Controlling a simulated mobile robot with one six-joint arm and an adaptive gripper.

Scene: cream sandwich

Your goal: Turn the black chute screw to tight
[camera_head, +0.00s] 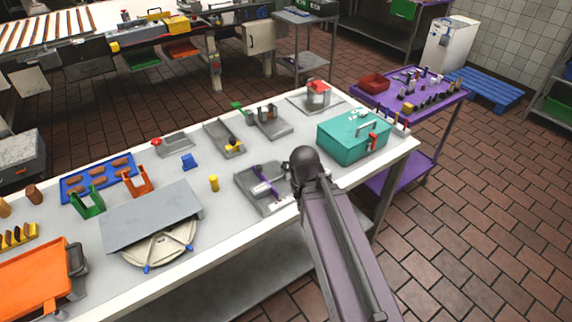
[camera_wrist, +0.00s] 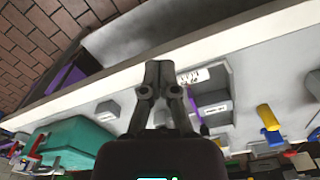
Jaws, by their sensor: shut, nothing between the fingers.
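My gripper (camera_wrist: 160,68) shows in the wrist view with its fingers together and nothing between them. It is over the front edge of the white table, beside a grey metal chute tray (camera_wrist: 214,107) and apart from its purple bar (camera_wrist: 192,106). In the head view the same grey tray (camera_head: 250,196) lies near the table's front edge, left of my dark wrist, with the purple bar (camera_head: 272,186) across it. My arm hides the tray's right side and my fingertips there. I cannot clearly pick out the black chute screw in either view.
A teal box (camera_head: 345,144) stands right of my wrist on the white table (camera_head: 225,222). Several metal trays with coloured knobs lie behind, including one with a yellow knob (camera_head: 232,142). A small yellow cylinder (camera_head: 214,184) and a blue block (camera_head: 189,162) stand to the left.

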